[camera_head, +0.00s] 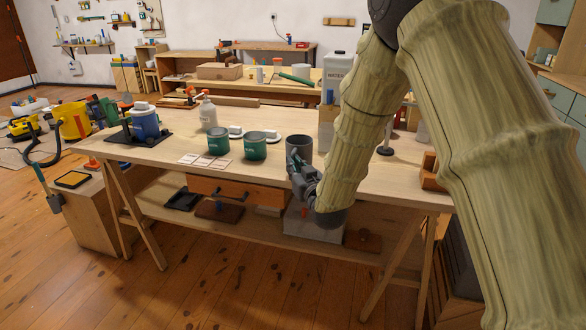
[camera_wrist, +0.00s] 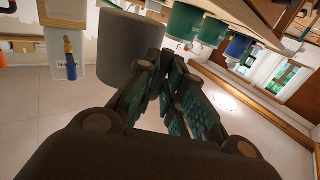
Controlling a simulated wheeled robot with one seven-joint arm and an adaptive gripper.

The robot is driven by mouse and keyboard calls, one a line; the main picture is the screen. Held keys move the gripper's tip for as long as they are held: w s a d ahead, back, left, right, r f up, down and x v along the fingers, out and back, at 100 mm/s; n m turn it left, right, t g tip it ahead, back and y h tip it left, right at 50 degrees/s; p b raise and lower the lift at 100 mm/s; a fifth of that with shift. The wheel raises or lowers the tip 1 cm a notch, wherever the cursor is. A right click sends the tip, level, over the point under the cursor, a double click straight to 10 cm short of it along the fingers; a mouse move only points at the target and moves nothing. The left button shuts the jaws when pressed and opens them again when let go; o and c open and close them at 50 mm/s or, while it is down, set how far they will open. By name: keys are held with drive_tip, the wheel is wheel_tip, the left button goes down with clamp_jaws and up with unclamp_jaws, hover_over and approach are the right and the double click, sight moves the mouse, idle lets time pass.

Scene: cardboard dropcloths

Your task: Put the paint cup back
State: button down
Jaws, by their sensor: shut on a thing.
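A dark grey cup (camera_head: 300,149) stands upright at the front edge of the workbench in the head view. I take it to be the paint cup. My gripper (camera_head: 293,170) is just in front of and below it, with its fingers up against its near side. In the wrist view, the cup (camera_wrist: 130,42) is at the upper left, against the fingertips of my gripper (camera_wrist: 162,68). The fingers are close together and shut on a part of the cup that they hide, perhaps a handle. I cannot tell whether the cup's base touches the bench.
Two green tins (camera_head: 218,142) (camera_head: 255,147) stand left of the cup on the workbench (camera_head: 290,116), with white brushes behind. A blue tin (camera_head: 146,125) is on a dark mat farther left. A white container (camera_head: 337,75) stands behind. White cards (camera_head: 205,159) lie near the front edge.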

drive_tip(key=w, duration=0.5)
drive_tip(key=w+f, duration=0.1)
drive_tip(key=w, duration=0.1)
drive_tip(key=shift+w, duration=0.25)
drive_tip(key=shift+f+b, duration=0.5)
drive_tip(key=shift+f, duration=1.1)
drive_tip(key=shift+f, duration=0.2)
drive_tip(key=c, duration=1.5)
unclamp_jaws()
drive_tip(key=shift+r, duration=0.2)
drive_tip(key=v, duration=1.2)
drive_tip(key=shift+p, duration=0.35)
